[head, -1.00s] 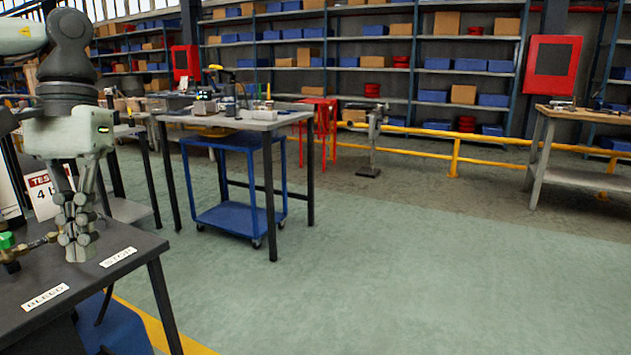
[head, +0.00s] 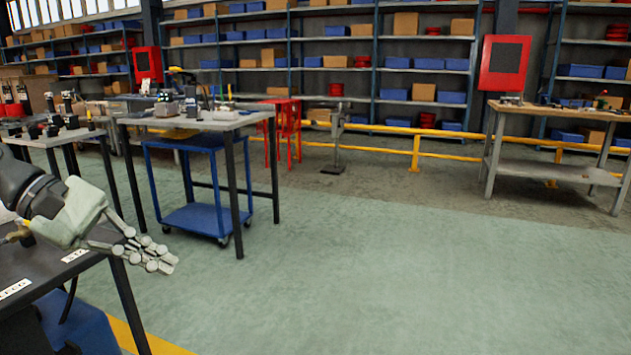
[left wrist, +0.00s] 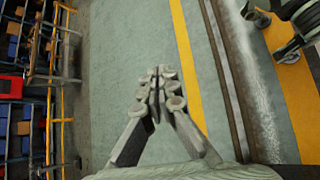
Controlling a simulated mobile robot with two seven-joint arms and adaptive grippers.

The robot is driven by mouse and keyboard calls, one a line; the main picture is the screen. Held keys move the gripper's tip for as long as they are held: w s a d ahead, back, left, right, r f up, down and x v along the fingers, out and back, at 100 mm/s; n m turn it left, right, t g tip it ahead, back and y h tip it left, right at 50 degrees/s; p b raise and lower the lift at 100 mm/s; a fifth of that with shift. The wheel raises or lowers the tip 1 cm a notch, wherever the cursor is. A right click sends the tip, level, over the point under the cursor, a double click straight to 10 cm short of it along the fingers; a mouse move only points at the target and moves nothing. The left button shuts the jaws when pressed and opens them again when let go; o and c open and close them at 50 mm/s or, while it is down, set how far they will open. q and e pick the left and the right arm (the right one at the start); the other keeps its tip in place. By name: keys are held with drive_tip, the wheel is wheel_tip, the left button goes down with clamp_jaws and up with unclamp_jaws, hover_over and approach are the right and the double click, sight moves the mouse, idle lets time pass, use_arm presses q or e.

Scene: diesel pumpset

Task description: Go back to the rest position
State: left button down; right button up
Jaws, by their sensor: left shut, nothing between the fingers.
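My left gripper (head: 160,260) is at the left of the head view, past the right edge of the dark table (head: 75,268). It points right and slightly down, with its fingers together and nothing between them. In the left wrist view its shut fingers (left wrist: 158,85) are over the green floor, with the fingertips close together.
A grey workbench (head: 225,121) stands beyond the gripper with a blue cart (head: 195,215) under it. A wooden bench (head: 550,112) is at the right. A yellow rail (head: 416,155) and shelves (head: 425,65) line the back. The green floor (head: 380,270) in the middle is clear.

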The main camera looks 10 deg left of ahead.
use_arm(q)
drive_tip(key=w+a+f+n+t+y, duration=0.2)
drive_tip(key=w+a+f+n+t, duration=0.4)
drive_tip(key=n, duration=0.7)
drive_tip(key=w+a+f+n+t+y, duration=0.25)
drive_tip(key=w+n+t, duration=0.4)
drive_tip(key=n, duration=0.75)
drive_tip(key=s+a+f+n+y, duration=0.2)
drive_tip(key=f+n+y, duration=0.1)
drive_tip(key=f+n, duration=0.3)
drive_tip(key=s+a+f+n+y, duration=0.2)
drive_tip(key=f+n+y, duration=0.2)
drive_tip(key=f+n, duration=0.2)
drive_tip(key=s+d+f+n+g+y, duration=0.1)
drive_tip(key=s+f+n+g, duration=0.2)
drive_tip(key=s+f+n, duration=0.4)
drive_tip(key=s+d+f+n+g+y, duration=0.1)
drive_tip(key=s+f+n+g, duration=0.25)
drive_tip(key=f, duration=0.55)
drive_tip(key=s+d+f+n+g+h, duration=0.2)
drive_tip(key=s+d+f+n+g, duration=0.4)
drive_tip(key=s, duration=0.7)
drive_tip(key=d+f+n, duration=0.2)
drive_tip(key=d+f, duration=0.2)
drive_tip(key=d, duration=0.1)
drive_tip(key=shift+d, duration=0.3)
